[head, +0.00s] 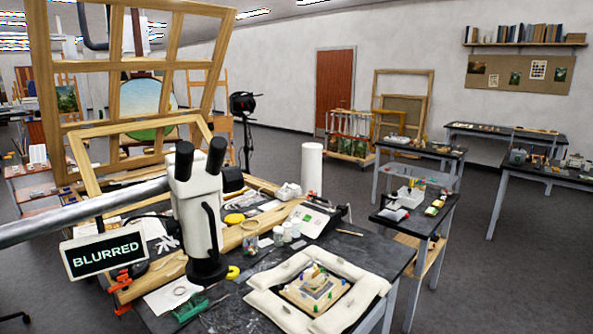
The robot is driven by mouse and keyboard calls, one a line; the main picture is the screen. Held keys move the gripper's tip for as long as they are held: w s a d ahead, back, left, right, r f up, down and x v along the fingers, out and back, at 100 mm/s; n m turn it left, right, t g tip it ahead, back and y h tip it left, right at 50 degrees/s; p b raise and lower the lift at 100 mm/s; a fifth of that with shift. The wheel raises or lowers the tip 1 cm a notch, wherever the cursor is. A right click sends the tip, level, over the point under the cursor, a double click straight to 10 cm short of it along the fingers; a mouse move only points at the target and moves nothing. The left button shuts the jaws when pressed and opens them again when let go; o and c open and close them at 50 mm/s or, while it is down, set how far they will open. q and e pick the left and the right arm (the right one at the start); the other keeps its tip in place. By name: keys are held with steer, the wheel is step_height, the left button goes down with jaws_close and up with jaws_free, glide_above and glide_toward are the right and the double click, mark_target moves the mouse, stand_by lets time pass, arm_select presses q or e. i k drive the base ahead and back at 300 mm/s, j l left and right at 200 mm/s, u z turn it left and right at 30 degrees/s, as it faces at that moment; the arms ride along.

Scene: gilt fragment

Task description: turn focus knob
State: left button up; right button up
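A white stereo microscope (198,205) with two black eyepieces stands over the near left part of the dark worktable (360,247). It hangs at the end of a grey boom (85,212) that comes in from the left. A black curved handle runs down its front, and a black lens ring (207,270) is at its bottom. A dark rounded part (232,179) shows just right of the head; I cannot tell whether it is the focus knob. A sign (105,251) beside the microscope reads "BLURRED". Neither of my grippers is in view.
A gilt fragment (317,285) lies inside a white padded frame (365,277) on the table. Jars (287,230), a white cylinder (312,168), yellow tape rings and tools crowd the table. Wooden frames (130,75) stand behind.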

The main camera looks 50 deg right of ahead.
mark_target(232, 179)
steer(key=l+z, duration=0.2)
steer(key=l, duration=2.3)
